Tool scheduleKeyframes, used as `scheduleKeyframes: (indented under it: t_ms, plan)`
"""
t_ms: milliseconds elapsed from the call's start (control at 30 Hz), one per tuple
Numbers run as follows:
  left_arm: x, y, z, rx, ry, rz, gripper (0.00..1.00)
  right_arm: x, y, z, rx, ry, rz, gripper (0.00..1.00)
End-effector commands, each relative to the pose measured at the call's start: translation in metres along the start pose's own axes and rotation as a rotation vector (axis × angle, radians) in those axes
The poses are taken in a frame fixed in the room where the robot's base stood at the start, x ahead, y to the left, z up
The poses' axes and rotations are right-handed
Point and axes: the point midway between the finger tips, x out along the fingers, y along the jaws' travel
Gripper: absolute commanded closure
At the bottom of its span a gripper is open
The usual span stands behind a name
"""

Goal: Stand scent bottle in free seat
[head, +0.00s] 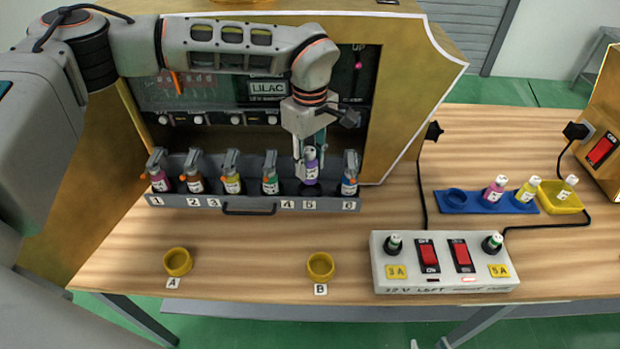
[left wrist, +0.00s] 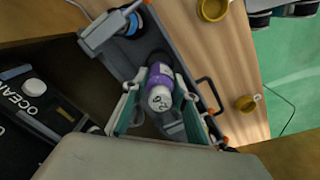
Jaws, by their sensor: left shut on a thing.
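A purple scent bottle (head: 311,170) with a white label is upright between the fingers of my left gripper (head: 311,148). It is at the place marked 5 in the grey numbered rack (head: 170,201). In the left wrist view the purple bottle (left wrist: 160,82) shows its pale cap between the two fingers of my left gripper (left wrist: 155,106). Its base is at the rack; I cannot tell whether it rests fully in the seat. Other bottles stand in the rack, including a green one (head: 270,181) to the left and a blue one (head: 348,184) to the right. My right gripper is not in view.
Grey levers stand over the neighbouring bottles. Yellow rings A (head: 177,262) and B (head: 320,267) are empty on the table. A white switch box (head: 445,284), a blue holder (head: 456,208) with one empty hole, and a yellow tray (head: 572,209) are at the right.

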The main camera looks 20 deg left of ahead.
Motion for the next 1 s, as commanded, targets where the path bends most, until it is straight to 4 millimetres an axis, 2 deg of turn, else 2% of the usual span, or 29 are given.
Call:
scheduleKeyframes:
  t_ms: [267, 500, 900, 933, 1000]
  plan:
    - [0.020, 0.000, 0.000, 0.001, 0.000, 0.000, 0.95, 0.000, 0.001, -0.004, 0.001, 0.008, 0.001, 0.60]
    - [0.052, 0.001, 0.000, 0.000, 0.000, 0.000, 0.95, 0.001, 0.000, -0.002, 0.002, 0.006, 0.001, 0.60]
    - [0.056, 0.000, 0.000, 0.001, 0.001, 0.000, 0.95, 0.001, 0.000, 0.000, 0.001, 0.003, 0.002, 0.60]
    - [0.056, 0.000, 0.000, 0.001, 0.001, 0.000, 0.67, 0.001, 0.000, 0.000, 0.001, 0.003, 0.002, 0.60]
    - [0.056, 0.000, 0.000, 0.001, 0.001, 0.000, 0.65, 0.001, 0.000, 0.000, 0.001, 0.002, 0.002, 0.60]
